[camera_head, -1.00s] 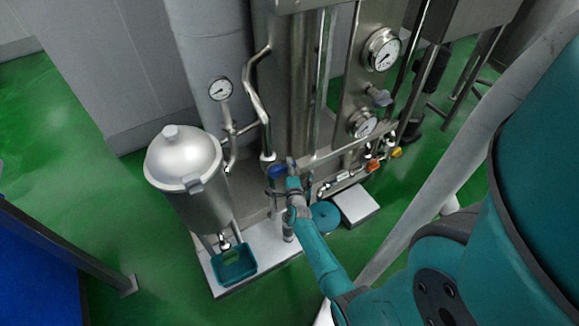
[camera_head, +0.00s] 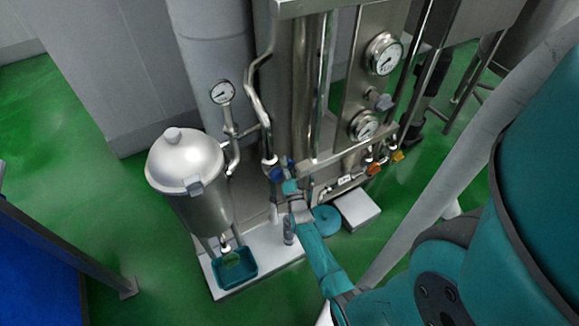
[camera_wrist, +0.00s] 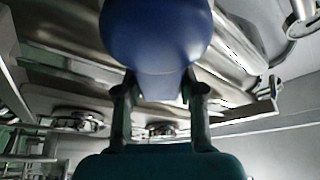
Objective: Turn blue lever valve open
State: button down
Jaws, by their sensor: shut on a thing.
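The blue lever (camera_head: 277,174) is on the pipework at the lower middle of the steel machine, right of the rounded steel vessel. In the wrist view a smooth, rounded blue part of the lever (camera_wrist: 155,35) fills the top middle. My gripper (camera_wrist: 160,92) has one dark finger on each side of the blue part and is shut on it. In the head view my gripper (camera_head: 290,180) is small and partly hides the lever and valve. The valve body and the lever's exact angle are hard to make out.
The rounded steel vessel (camera_head: 186,165) stands to the left, above a teal tray (camera_head: 254,270). Pressure gauges (camera_head: 382,54) and steel pipes are close around the valve. Orange and yellow handles (camera_head: 374,169) sit to the right. Green floor (camera_head: 120,230) is open at the left.

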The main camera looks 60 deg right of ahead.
aim_at(277, 171)
jog(key=n+t, duration=0.1)
jog(key=n, duration=0.1)
jog(key=w+a+r+n+t+y, duration=0.1)
jog(key=n, duration=0.2)
jog(key=a+n+t, duration=0.1)
jog(key=n, duration=0.1)
jog(key=shift+w+r+n, duration=0.15)
jog(key=shift+r+n, duration=0.15)
jog(key=shift+r, duration=0.05)
jog(key=shift+w+a+r+n+t+y, duration=0.1)
jog(key=shift+w+a+n+t+y, duration=0.3)
jog(key=shift+n, duration=0.7)
jog(key=shift+s+a+r+n+t+y, duration=0.1)
jog(key=shift+a+n+t+y, duration=0.15)
jog(key=shift+n+t+y, duration=0.6)
jog(key=shift+w+a+n+t+y, duration=0.1)
jog(key=shift+w+a+n+y, duration=0.2)
jog(key=shift+n, duration=1.05)
jog(key=c, duration=0.7)
grip_release()
jog(key=v, duration=1.2)
